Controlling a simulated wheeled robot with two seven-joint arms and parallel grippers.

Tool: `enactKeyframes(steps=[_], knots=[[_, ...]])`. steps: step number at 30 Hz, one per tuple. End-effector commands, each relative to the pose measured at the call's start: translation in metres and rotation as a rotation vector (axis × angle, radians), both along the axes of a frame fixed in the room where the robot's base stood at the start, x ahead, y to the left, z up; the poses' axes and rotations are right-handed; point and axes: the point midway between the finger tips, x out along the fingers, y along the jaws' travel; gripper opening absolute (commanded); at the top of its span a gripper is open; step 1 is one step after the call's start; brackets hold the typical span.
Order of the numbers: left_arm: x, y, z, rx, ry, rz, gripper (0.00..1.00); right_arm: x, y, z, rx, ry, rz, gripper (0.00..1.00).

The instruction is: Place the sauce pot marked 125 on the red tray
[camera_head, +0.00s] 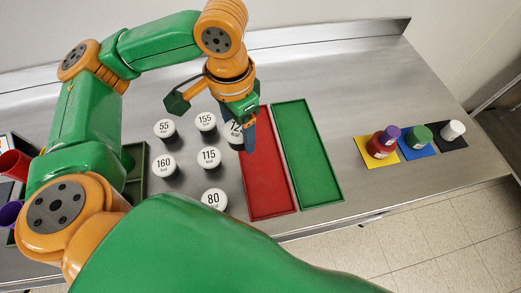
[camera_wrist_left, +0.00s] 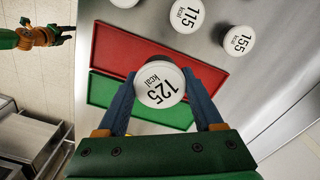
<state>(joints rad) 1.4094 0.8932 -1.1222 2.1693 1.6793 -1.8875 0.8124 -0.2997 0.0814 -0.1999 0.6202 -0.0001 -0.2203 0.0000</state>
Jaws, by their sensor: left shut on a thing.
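My left gripper (camera_head: 246,140) is shut on the white-lidded sauce pot marked 125 (camera_head: 235,129), at the left edge of the red tray's far end. In the left wrist view the pot's lid (camera_wrist_left: 159,82) sits between the two blue fingers (camera_wrist_left: 160,92), with the red tray (camera_wrist_left: 128,52) behind it. The red tray (camera_head: 268,185) is empty where it shows. The gripper hides part of the pot, and I cannot tell its height above the surface. My right gripper (camera_wrist_left: 62,35) shows small in the left wrist view; its jaws are unclear.
Pots marked 155 (camera_head: 205,121), 55 (camera_head: 164,128), 115 (camera_head: 209,157), 160 (camera_head: 164,165) and 80 (camera_head: 214,199) stand left of the red tray. An empty green tray (camera_head: 306,155) lies right of it. Yellow, blue and black mats with containers lie farther right, past bare counter.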

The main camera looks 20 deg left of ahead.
Motion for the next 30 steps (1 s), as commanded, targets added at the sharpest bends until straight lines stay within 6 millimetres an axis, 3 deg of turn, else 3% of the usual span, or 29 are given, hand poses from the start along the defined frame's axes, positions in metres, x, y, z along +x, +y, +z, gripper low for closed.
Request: enactKeyframes(steps=[12, 17, 20, 26, 30], knots=[[-0.019, 0.02, 0.019, 0.005, -0.012, -0.852, 0.12, -0.001, 0.002, 0.01, 0.002, 0.0, 0.0, 0.5], [-0.02, 0.024, 0.02, 0.011, -0.012, -1.037, 0.12, -0.001, 0.002, 0.011, 0.003, 0.001, -0.001, 0.5], [0.0, 0.026, 0.009, 0.007, -0.006, -1.054, 0.12, -0.001, 0.002, 0.009, 0.003, 0.001, -0.001, 0.5], [0.067, 0.03, -0.02, 0.007, -0.006, -1.049, 0.12, -0.001, 0.002, 0.007, 0.003, 0.001, -0.001, 0.5], [0.095, 0.034, -0.053, 0.009, -0.006, -1.052, 0.12, 0.0, 0.001, 0.013, 0.002, 0.0, -0.001, 0.5]])
